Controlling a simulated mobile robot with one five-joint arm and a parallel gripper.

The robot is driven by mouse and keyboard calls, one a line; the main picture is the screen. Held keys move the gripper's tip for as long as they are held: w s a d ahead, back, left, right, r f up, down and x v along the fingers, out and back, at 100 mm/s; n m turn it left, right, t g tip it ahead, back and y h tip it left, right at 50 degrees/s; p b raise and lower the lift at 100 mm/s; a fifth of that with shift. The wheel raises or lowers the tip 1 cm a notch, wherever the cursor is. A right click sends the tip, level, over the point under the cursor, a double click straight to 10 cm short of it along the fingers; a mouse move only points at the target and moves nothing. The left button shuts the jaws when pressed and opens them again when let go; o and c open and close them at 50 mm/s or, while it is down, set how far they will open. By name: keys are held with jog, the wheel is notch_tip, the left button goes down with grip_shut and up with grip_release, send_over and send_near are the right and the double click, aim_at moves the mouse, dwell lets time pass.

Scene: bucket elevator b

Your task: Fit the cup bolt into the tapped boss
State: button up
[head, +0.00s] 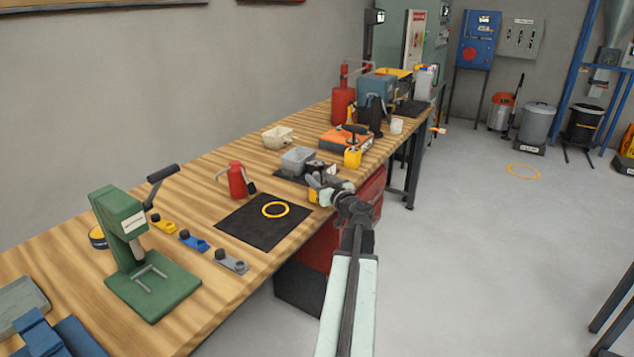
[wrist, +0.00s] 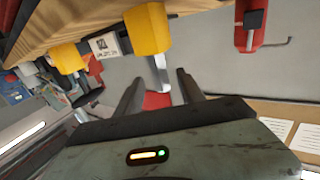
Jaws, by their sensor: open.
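My gripper (head: 326,183) is over the front edge of the workbench, beside a small group of yellow and dark parts. In the wrist view my gripper (wrist: 158,88) is open, its two dark fingers apart. A yellow block (wrist: 147,29) lies just beyond the fingertips, with a short silvery piece (wrist: 161,74) sticking out of it toward the gap between them. I cannot tell whether this piece is the cup bolt. A second yellow block (wrist: 67,58) and a white label (wrist: 104,46) are beside it. I cannot pick out the tapped boss for certain.
A grey bin (head: 297,160) stands behind the gripper. A black mat (head: 240,224) with a yellow ring (head: 275,210) and a red can (head: 237,180) are to the left. A green press (head: 150,280) stands nearer. The floor at the right is mostly clear.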

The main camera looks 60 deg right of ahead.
jog(key=x, duration=0.5)
jog(key=shift+w, duration=0.1)
jog(key=shift+a, duration=0.15)
grip_shut()
jog(key=shift+r, duration=0.1)
